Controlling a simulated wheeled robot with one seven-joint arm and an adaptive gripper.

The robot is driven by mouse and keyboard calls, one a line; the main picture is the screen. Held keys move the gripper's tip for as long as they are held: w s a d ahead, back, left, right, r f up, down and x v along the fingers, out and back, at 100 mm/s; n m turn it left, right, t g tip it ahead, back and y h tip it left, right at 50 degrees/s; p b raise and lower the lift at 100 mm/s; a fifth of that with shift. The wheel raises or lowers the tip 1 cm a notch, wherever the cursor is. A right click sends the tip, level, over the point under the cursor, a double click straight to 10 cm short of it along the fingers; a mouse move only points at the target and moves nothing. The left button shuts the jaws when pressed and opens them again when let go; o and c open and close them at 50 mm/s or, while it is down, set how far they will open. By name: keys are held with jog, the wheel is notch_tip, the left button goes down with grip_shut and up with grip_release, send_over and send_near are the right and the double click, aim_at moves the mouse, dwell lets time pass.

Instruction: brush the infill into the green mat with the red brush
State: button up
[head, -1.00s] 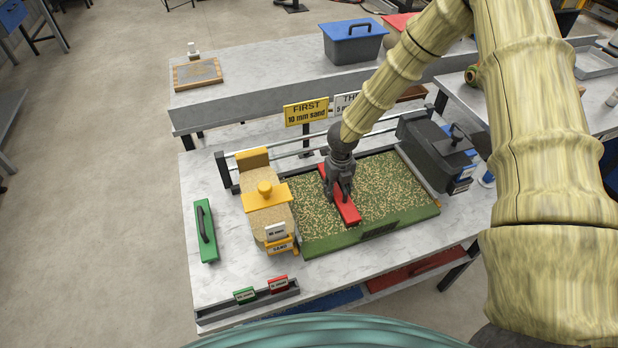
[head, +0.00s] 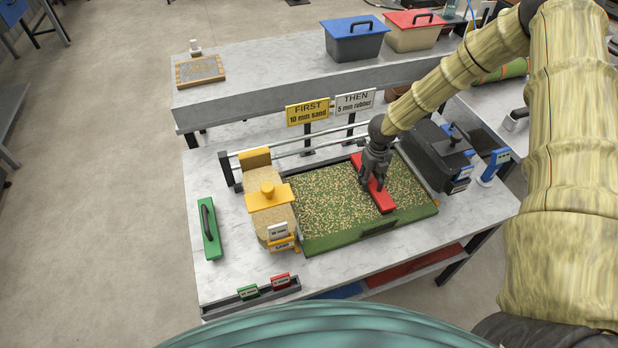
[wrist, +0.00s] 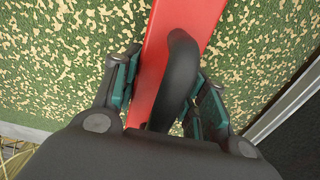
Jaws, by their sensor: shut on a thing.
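The green mat (head: 330,215) lies in the middle of the bench with tan specks scattered over its top. The red brush (head: 384,203) lies lengthwise from back to front across the right half of the mat. My gripper (head: 373,181) is shut on the brush's black handle. In the wrist view the red brush (wrist: 190,25) runs between the fingers of my gripper (wrist: 168,95), with the dark handle between the pads. The speckled mat (wrist: 60,75) shows on both sides. The brush's underside is hidden, so I cannot see how firmly it touches the mat.
A yellow sand spreader (head: 268,200) stands at the mat's left end and a dark grey box-shaped unit (head: 435,155) at its right. A green brush (head: 208,228) lies at the bench's left. Signs (head: 307,111) reading "FIRST 10 mm sand" and "THEN 5 mm rubber" stand behind.

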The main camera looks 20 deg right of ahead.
aim_at(394, 177)
jog(key=d, duration=0.6)
jog(key=d+p, duration=0.1)
jog(key=d, duration=0.3)
jog(key=shift+w, duration=0.35)
jog(key=a, duration=0.6)
jog(key=shift+s+a+b, duration=0.25)
jog(key=shift+a+b, duration=0.05)
jog(key=shift+b, duration=0.05)
jog(key=d, duration=0.6)
jog(key=shift+w+d+p, duration=0.1)
jog(key=shift+w+p, duration=0.15)
jog(key=shift+p, duration=0.15)
notch_tip(394, 177, up, 8)
jog(key=p, duration=0.4)
jog(key=shift+d+r, duration=0.2)
